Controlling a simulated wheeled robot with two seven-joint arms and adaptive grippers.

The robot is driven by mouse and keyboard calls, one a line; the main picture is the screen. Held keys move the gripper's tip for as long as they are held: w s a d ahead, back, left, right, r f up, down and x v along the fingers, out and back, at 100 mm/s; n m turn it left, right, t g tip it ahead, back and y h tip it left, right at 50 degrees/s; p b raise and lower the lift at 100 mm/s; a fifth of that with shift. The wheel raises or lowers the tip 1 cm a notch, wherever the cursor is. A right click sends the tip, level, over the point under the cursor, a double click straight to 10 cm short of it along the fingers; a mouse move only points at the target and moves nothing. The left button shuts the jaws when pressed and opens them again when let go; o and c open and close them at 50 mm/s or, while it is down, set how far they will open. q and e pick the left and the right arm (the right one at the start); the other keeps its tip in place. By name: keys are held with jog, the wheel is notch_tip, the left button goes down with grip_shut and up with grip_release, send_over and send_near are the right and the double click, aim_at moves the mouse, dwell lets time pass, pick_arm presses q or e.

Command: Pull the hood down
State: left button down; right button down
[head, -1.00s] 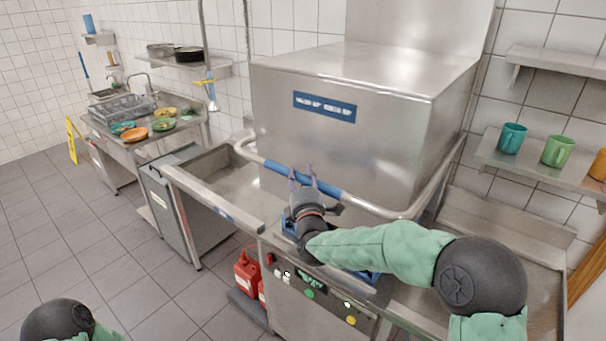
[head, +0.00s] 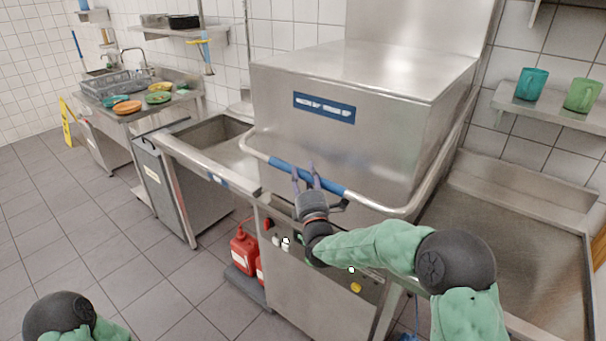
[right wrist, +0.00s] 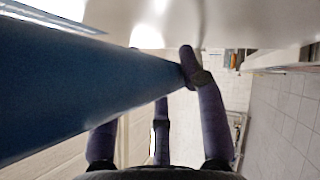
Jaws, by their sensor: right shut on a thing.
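The hood (head: 380,110) is a large steel box with a blue label on its front, standing over the machine. A bent steel handle bar (head: 378,206) runs around its front and carries a blue grip sleeve (head: 280,166). My right gripper (head: 306,180) is shut on the blue part of the handle at the front. In the right wrist view the blue sleeve (right wrist: 70,85) passes between my purple fingers (right wrist: 192,75). Of my left arm, only a dark rounded joint and a green sleeve show at the lower left; its gripper is out of view.
A steel sink counter (head: 205,140) lies left of the machine, and a drain table (head: 510,210) right of it. A right wall shelf holds a teal mug (head: 530,84) and a green mug (head: 582,95). Floor at left is clear.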

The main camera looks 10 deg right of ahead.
jog(key=f+b, duration=0.1)
jog(key=f, duration=0.1)
jog(key=f+b, duration=0.1)
jog(key=d+f+b, duration=0.1)
jog(key=f, duration=0.1)
jog(key=shift+w+f, duration=0.35)
jog(key=shift+w, duration=0.05)
jog(key=shift+f, duration=0.35)
jog(key=c, duration=0.7)
grip_release()
jog(key=shift+d+f, duration=0.1)
jog(key=shift+s, duration=0.1)
jog(key=v, duration=0.7)
jog(key=r+v, duration=0.1)
jog(key=v, duration=0.3)
jog(key=shift+s+f, duration=0.1)
jog(key=shift+s, duration=0.25)
